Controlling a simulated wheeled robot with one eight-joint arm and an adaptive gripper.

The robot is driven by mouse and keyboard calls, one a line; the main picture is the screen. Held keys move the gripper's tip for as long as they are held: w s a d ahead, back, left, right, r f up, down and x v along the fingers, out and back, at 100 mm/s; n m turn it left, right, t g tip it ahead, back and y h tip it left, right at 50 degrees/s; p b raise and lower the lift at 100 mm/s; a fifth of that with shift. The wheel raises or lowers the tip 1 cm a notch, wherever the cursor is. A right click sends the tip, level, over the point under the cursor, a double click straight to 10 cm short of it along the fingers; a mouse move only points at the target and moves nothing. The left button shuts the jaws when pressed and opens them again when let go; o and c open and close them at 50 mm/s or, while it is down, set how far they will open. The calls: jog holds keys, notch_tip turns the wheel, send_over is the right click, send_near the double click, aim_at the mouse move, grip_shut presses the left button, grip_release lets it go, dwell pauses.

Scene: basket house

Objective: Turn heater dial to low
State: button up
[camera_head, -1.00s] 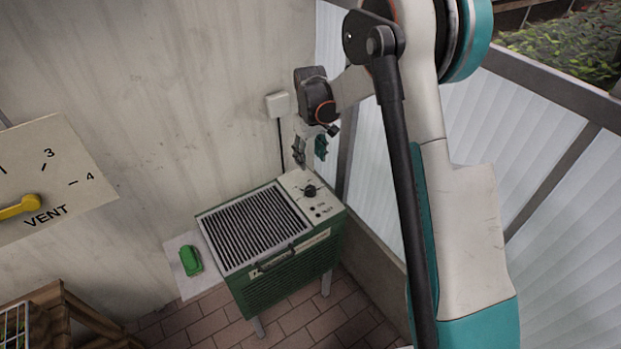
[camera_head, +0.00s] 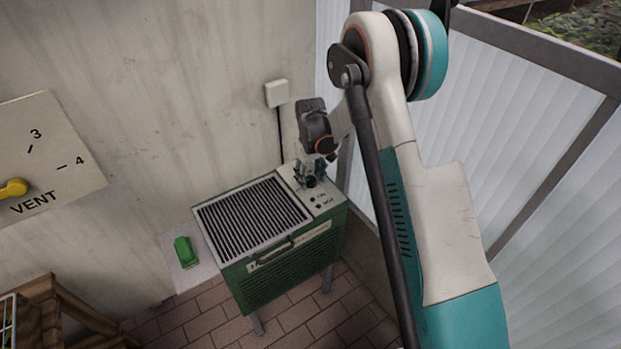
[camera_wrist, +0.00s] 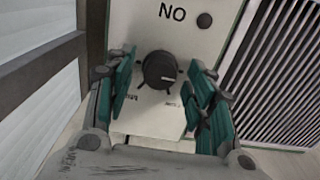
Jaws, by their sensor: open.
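The green heater (camera_head: 285,268) stands by the wall, with a dark grille on top and a pale control panel (camera_head: 326,204) at its right end. The black dial (camera_head: 310,182) sits on that panel, partly covered by my gripper (camera_head: 313,171). In the wrist view the round dial (camera_wrist: 159,70) has a white pointer line aimed to the right of the picture. My gripper (camera_wrist: 162,92) is open, with one teal finger on each side of the dial and visible gaps between. Labels beside the dial are partly legible and upside down.
A white wall box (camera_head: 277,93) with a cable is behind the heater. A green object (camera_head: 186,252) lies on a pale board to its left. A vent panel (camera_head: 50,160) with a yellow lever and a wooden stand (camera_head: 75,315) are at left. Translucent panels (camera_head: 470,130) rise at right.

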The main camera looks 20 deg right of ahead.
jog(key=c, duration=1.1)
jog(key=shift+m, duration=0.4)
jog(key=m, duration=0.5)
jog(key=shift+m, duration=0.3)
jog(key=m, duration=0.5)
jog(key=shift+m, duration=0.3)
